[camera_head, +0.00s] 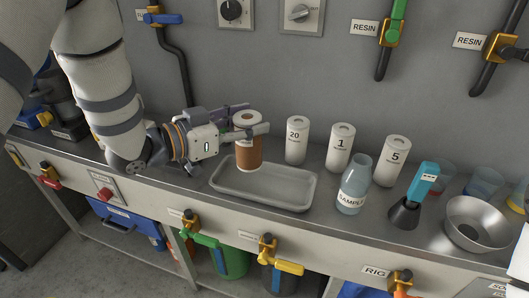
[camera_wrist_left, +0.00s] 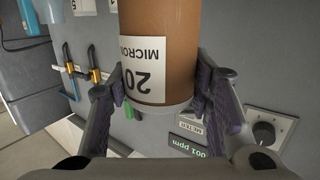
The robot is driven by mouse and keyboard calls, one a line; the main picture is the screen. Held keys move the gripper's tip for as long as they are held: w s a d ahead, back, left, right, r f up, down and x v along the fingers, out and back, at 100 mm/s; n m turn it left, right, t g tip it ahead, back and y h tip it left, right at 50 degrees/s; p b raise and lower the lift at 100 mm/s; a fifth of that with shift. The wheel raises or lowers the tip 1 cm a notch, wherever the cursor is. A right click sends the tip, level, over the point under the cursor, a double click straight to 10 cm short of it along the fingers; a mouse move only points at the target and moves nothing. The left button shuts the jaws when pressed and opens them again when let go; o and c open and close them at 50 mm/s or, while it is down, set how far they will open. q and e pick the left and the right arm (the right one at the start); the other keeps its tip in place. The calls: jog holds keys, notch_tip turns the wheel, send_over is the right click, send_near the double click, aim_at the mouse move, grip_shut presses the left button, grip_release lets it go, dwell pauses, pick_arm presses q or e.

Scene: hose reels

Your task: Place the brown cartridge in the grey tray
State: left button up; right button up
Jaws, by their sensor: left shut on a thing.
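The brown cartridge (camera_head: 249,155) has white ends and a white label, which reads "20 MICRON" in the left wrist view (camera_wrist_left: 155,40). My left gripper (camera_head: 252,122) is shut on it near its upper end, with one finger on each side in the left wrist view (camera_wrist_left: 163,92). The cartridge is upright. Its lower end shows against the back left part of the grey tray (camera_head: 285,201); whether it touches the tray cannot be told. The tray looks otherwise empty and lies on the metal bench. My right gripper is not in view.
White cartridges marked 20 (camera_head: 296,142), 1 (camera_head: 339,148) and 5 (camera_head: 391,162) stand behind and right of the tray. A sample bottle (camera_head: 354,187) stands close to its right end.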

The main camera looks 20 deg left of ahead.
pick_arm(q)
jog(key=f, duration=0.1)
jog(key=w+d+f, duration=0.1)
jog(key=shift+d+f, duration=0.15)
jog(key=shift+f, duration=0.25)
jog(key=f, duration=0.1)
jog(key=d+f, duration=0.1)
jog(key=f, duration=0.1)
jog(key=f+b, duration=0.1)
jog(key=shift+w+d+f, duration=0.25)
jog(key=shift+f, duration=0.05)
jog(key=o, duration=1.4)
jog(key=shift+f, duration=0.15)
jog(key=shift+c, duration=0.2)
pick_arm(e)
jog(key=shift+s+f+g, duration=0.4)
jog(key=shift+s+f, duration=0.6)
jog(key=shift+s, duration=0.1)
